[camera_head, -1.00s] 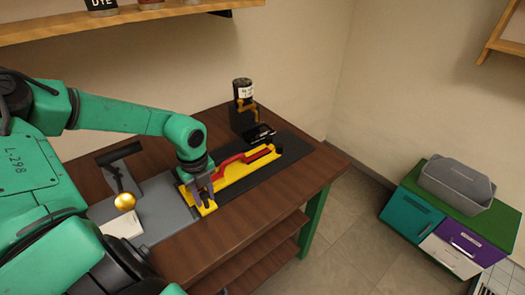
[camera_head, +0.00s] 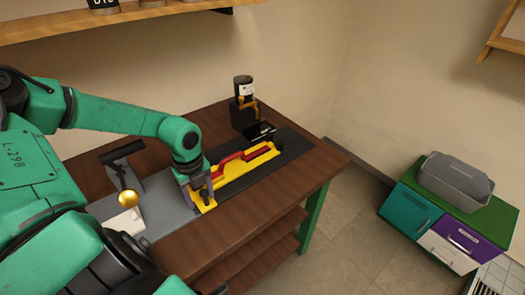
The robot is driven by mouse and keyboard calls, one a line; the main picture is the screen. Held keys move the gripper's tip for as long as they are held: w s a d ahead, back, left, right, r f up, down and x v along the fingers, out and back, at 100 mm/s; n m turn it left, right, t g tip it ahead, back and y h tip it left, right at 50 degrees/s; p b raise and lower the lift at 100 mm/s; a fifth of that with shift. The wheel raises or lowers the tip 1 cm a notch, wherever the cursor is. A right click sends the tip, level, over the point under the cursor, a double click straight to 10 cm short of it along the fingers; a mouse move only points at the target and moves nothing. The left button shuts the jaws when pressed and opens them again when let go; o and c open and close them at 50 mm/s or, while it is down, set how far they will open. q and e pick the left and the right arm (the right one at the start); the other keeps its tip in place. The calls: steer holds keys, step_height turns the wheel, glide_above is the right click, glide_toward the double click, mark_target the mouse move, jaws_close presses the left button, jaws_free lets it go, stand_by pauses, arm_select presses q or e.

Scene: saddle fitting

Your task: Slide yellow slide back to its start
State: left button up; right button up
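The yellow slide (camera_head: 234,174) is a long yellow piece lying along a dark track (camera_head: 289,145) on the wooden table, with a red bar (camera_head: 232,160) along it. My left gripper (camera_head: 203,203) points down at the slide's near left end, its fingers beside the yellow tab there. Whether the fingers are closed on the tab is too small to tell. The gripper and wrist hide part of that end. My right gripper is not in view.
A grey plate (camera_head: 163,207) with a black lever, a gold ball (camera_head: 131,197) and a white block lies left of the slide. A black canister on a yellow stand (camera_head: 243,90) stands behind. The table's front right is clear.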

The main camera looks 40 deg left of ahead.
arm_select(q)
steer(key=shift+w+d, duration=0.1)
steer(key=shift+w, duration=0.1)
steer(key=shift+r, duration=0.2)
step_height(320, 180, up, 6)
steer(key=p, duration=0.4)
steer(key=shift+f+p, duration=0.1)
steer(key=shift+p, duration=0.25)
steer(key=shift+f, duration=0.1)
